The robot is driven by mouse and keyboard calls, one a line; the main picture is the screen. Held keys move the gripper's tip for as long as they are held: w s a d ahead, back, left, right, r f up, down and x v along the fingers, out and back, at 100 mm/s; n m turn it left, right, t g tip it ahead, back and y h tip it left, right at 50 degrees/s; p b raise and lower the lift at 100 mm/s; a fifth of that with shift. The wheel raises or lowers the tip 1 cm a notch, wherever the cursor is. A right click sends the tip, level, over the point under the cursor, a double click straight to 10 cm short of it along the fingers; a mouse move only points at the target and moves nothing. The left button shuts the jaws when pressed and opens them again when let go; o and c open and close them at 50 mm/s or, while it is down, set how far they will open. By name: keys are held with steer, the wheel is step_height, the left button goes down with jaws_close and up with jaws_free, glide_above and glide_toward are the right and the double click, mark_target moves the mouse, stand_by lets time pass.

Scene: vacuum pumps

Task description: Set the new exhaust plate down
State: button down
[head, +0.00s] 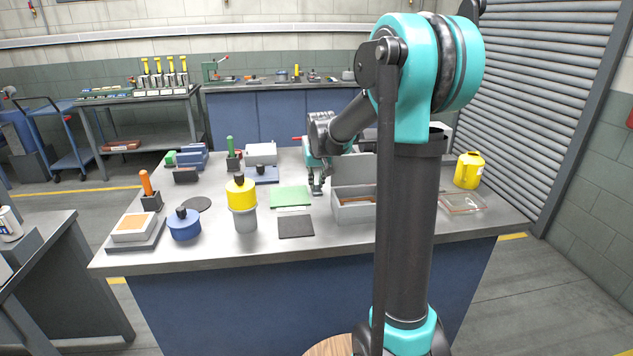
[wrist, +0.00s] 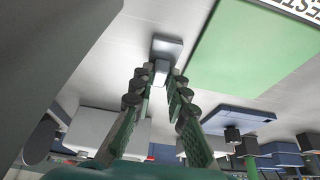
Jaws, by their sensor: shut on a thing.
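My gripper (head: 317,192) points down just right of the green mat (head: 290,196) in the head view. In the wrist view its two fingers (wrist: 163,78) close on the pale block on top of a small grey plate (wrist: 172,45), which looks like the exhaust plate. I cannot tell whether the plate touches the bench. In the head view the plate is too small to make out clearly.
A grey open box (head: 354,214) stands close to the right of my gripper. A dark mat (head: 296,226) lies in front of the green mat. A yellow-topped cylinder (head: 242,194) and a blue pot (head: 184,225) stand left. A yellow jug (head: 468,170) stands far right.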

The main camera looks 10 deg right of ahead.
steer(key=c, duration=1.5)
jaws_free()
